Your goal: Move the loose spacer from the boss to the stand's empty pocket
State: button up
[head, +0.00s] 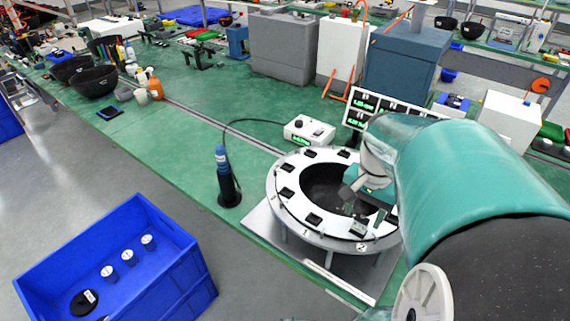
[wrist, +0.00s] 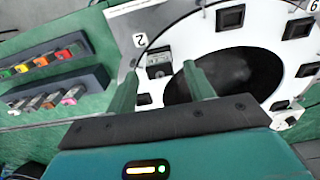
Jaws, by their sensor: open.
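I cannot single out the loose spacer, its boss or the empty pocket with certainty. A white ring-shaped fixture (head: 283,208) with several black square sockets and a dark round centre stands on the green bench. It also shows in the wrist view (wrist: 196,43). In the wrist view a socket with a grey piece (wrist: 158,58), near the label 2, lies beyond the fingertips. In the head view my arm hides the ring's right side.
Two dark holders (wrist: 92,78) with small coloured blocks lie left in the wrist view. A blue tool in a black holder (head: 226,180) stands left of the ring. A control box (head: 309,131) and display (head: 357,112) are behind. A blue crate (head: 185,270) sits front left.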

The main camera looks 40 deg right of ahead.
aim_at(363, 216)
jog(key=shift+f, duration=1.65)
grip_shut()
jog(key=shift+r, duration=3.05)
